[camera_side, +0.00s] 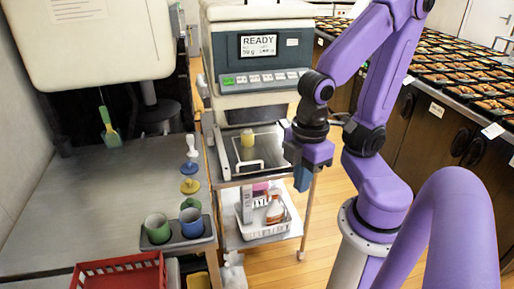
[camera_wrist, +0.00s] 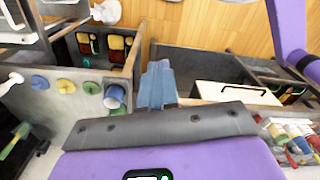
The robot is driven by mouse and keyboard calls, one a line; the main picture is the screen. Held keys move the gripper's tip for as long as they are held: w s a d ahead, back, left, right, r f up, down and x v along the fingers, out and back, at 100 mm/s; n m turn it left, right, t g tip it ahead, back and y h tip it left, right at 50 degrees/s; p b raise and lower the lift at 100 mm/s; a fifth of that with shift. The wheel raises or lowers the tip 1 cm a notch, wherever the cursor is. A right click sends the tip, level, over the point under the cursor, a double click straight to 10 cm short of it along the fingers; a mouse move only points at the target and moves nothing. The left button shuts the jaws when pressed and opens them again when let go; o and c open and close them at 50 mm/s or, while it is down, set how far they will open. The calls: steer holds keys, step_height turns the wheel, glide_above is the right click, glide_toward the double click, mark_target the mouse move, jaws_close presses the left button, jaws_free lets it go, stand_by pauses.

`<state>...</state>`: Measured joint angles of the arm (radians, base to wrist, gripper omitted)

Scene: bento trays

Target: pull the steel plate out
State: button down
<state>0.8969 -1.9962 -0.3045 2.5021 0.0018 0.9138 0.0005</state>
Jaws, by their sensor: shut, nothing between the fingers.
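The steel plate (camera_side: 236,157) appears as a flat grey tray with a pale loop handle at its front, low in the machine marked READY (camera_side: 260,58) in the side view. A small yellow object (camera_side: 248,140) stands on or just behind it. My gripper (camera_side: 302,182) hangs to the right of the plate and its handle, apart from them, with its blue fingers pointing down. In the wrist view the blue fingers (camera_wrist: 157,84) are together with nothing between them. I cannot make out the plate for certain in the wrist view.
A cart below holds a white basket (camera_side: 265,230) with bottles. Left of it are a grey bench (camera_side: 90,190), a cup holder (camera_side: 178,240) with two cups, and a red crate (camera_side: 120,272). A counter (camera_side: 420,125) of bento trays stands right. Open wooden floor lies between.

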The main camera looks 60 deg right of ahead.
steer(key=c, duration=1.3)
jaws_free()
steer(key=shift+w, duration=0.1)
steer(key=shift+o, duration=0.8)
steer(key=w+a+m+h, duration=0.1)
steer(key=w, duration=0.9)
steer(key=shift+w+a, duration=0.35)
steer(key=w+d+f+m+h, duration=0.1)
steer(key=w+d+f+h, duration=0.15)
steer(key=w, duration=0.95)
steer(key=m+g+h, duration=0.2)
glide_above(240, 165)
steer(key=w+a, duration=0.2)
steer(key=a, duration=0.4)
step_height(240, 165, down, 8)
steer(key=shift+y, duration=0.25)
steer(key=x, duration=1.6)
steer(key=shift+w+f, duration=0.2)
steer(key=shift+f, duration=0.3)
jaws_close()
